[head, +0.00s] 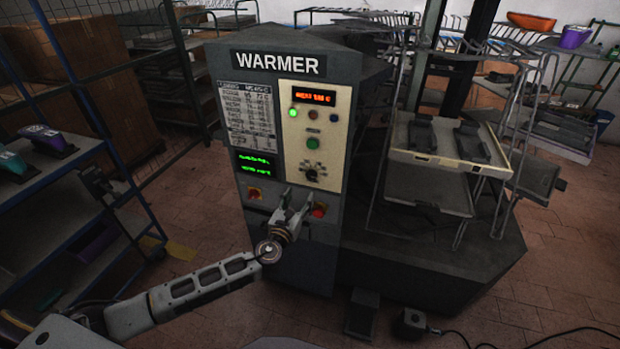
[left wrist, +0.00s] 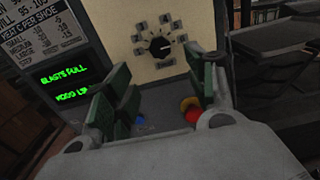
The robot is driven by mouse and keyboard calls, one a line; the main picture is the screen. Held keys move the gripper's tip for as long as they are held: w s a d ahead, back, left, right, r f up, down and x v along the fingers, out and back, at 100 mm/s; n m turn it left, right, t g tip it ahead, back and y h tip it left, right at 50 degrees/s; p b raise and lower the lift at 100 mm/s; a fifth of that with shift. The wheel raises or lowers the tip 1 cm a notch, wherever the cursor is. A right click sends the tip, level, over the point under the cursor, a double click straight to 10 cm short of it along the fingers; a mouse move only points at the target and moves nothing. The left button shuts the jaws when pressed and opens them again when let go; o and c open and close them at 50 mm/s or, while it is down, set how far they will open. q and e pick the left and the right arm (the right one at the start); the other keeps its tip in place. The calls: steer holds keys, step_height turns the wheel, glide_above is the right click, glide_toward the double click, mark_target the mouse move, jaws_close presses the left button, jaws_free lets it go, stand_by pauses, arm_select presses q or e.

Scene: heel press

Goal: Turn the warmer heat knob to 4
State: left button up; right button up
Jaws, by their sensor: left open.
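The warmer (head: 278,63) is a dark grey cabinet with a cream control panel. Its black heat knob (head: 312,176) sits low on that panel inside a ring of small marks. My left gripper (head: 295,200) is open and empty in front of the cabinet, just below the knob. In the left wrist view its green-padded fingers (left wrist: 165,95) stand apart, with the knob beyond and above them. My right gripper is not in view.
A green button (head: 313,144) is above the knob. A rack with a cream tray (head: 430,159) stands at right. A blue shelf (head: 75,157) stands at left.

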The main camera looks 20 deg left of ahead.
mark_target(311, 176)
arm_select(q)
steer(key=shift+w+d+p, duration=0.2)
steer(key=shift+w+p, duration=0.1)
steer(key=shift+w, duration=5.55)
steer(key=c, duration=1)
steer(key=shift+c, duration=0.2)
